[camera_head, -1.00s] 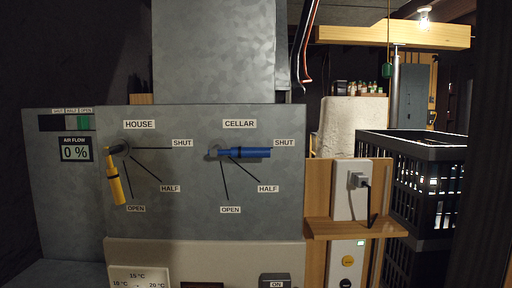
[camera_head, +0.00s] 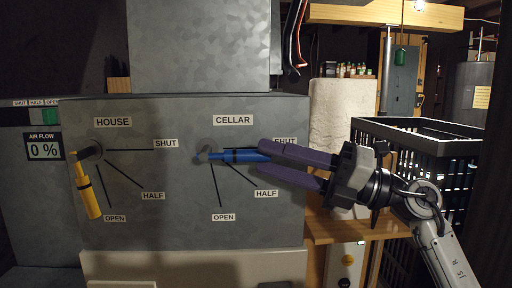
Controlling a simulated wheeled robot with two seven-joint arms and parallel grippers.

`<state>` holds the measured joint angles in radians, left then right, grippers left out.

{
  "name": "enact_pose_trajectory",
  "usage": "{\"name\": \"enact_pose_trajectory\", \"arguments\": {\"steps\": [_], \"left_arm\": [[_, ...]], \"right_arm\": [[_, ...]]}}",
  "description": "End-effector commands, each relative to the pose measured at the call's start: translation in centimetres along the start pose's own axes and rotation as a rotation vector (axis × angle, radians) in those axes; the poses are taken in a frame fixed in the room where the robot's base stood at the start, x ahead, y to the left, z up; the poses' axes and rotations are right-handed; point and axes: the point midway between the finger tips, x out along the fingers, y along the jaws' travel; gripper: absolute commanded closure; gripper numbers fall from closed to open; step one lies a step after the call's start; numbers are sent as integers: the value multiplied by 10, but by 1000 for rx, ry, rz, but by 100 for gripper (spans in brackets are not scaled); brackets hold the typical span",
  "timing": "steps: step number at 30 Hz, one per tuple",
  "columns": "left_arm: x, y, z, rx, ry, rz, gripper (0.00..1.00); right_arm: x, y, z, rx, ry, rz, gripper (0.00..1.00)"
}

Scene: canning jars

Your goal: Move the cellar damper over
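The blue cellar damper handle (camera_head: 236,155) points right from its pivot, along the line to SHUT on the grey metal duct box (camera_head: 190,195). The CELLAR label (camera_head: 233,120) is above it, with HALF and OPEN marks below. My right gripper (camera_head: 264,162) comes in from the right with its two dark purple fingers apart. The upper finger's tip is at the handle's right end and covers part of the SHUT label; the lower finger is below the handle. I cannot tell whether they touch. My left gripper is not in view.
The yellow house handle (camera_head: 87,190) points down near OPEN. The air flow display (camera_head: 44,146) reads 0 %. A black crate (camera_head: 455,142) stands at the right, behind my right arm. A wooden shelf (camera_head: 330,230) is below the gripper.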

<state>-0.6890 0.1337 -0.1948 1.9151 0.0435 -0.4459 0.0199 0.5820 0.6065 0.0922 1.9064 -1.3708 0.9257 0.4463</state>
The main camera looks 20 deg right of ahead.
Motion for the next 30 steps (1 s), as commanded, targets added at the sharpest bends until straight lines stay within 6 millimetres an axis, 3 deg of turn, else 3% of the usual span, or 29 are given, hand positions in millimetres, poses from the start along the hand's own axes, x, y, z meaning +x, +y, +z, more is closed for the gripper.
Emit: {"name": "enact_pose_trajectory", "arguments": {"steps": [6,17,18,24,30], "left_arm": [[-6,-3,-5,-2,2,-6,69],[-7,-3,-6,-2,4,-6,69],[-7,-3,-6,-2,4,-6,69],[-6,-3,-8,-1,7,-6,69],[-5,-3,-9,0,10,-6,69]], "right_arm": [[29,2,1,1,-1,3,64],[36,0,0,0,0,0,64],[36,0,0,0,0,1,66],[36,0,0,0,0,1,100],[36,0,0,1,-1,1,100]]}}
